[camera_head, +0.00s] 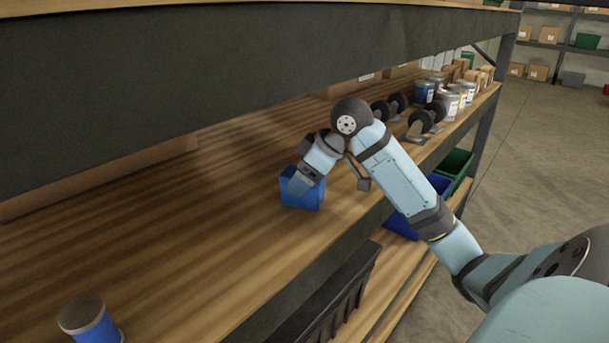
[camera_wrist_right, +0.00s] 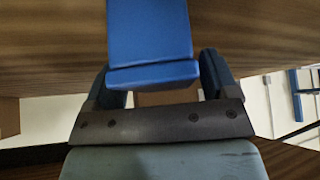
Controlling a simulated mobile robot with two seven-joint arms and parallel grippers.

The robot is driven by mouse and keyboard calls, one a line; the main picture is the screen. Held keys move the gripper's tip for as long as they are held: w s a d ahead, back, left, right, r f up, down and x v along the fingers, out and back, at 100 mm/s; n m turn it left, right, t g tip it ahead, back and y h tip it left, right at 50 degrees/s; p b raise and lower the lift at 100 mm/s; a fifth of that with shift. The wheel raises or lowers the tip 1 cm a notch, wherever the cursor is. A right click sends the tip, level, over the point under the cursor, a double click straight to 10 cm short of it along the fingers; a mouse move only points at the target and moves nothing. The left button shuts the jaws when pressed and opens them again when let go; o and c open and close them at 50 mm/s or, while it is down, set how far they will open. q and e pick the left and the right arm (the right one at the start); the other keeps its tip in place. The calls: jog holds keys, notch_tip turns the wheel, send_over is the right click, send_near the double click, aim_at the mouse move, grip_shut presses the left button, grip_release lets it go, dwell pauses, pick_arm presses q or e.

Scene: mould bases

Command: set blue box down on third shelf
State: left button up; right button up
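In the right wrist view the blue box (camera_wrist_right: 150,35) lies between the two fingers of my right gripper (camera_wrist_right: 165,85) and hides part of the left finger. I cannot tell whether the box's bottom touches the board. My left gripper is not in view.
A blue can with a brown lid (camera_head: 92,322) stands at the near left. Casters (camera_head: 420,123) and several cans (camera_head: 448,103) stand farther along the shelf. A dark beam (camera_head: 200,90) crosses above. Blue (camera_head: 402,226) and green (camera_head: 455,165) bins sit lower. The board around the box is clear.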

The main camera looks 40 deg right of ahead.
jog(key=shift+o, duration=0.2)
jog(key=shift+r, duration=0.1)
jog(key=shift+s+d+r, duration=0.1)
jog(key=shift+s+r, duration=0.05)
jog(key=shift+r, duration=0.1)
jog(key=v, duration=0.2)
jog(key=shift+s+d+r, duration=0.1)
jog(key=shift+s+r, duration=0.05)
jog(key=shift+r, duration=0.15)
jog(key=s+d+b, duration=0.1)
jog(key=s, duration=0.2)
jog(key=s+d+b, duration=0.1)
jog(key=s+d, duration=0.1)
jog(key=s, duration=0.1)
jog(key=s+d+b, duration=0.1)
jog(key=s, duration=0.2)
jog(key=shift+s+d+f, duration=0.1)
jog(key=shift+d+f, duration=0.15)
jog(key=shift+d, duration=0.05)
jog(key=shift+s+d+r, duration=0.1)
jog(key=shift+s+d, duration=0.3)
jog(key=shift+s, duration=0.3)
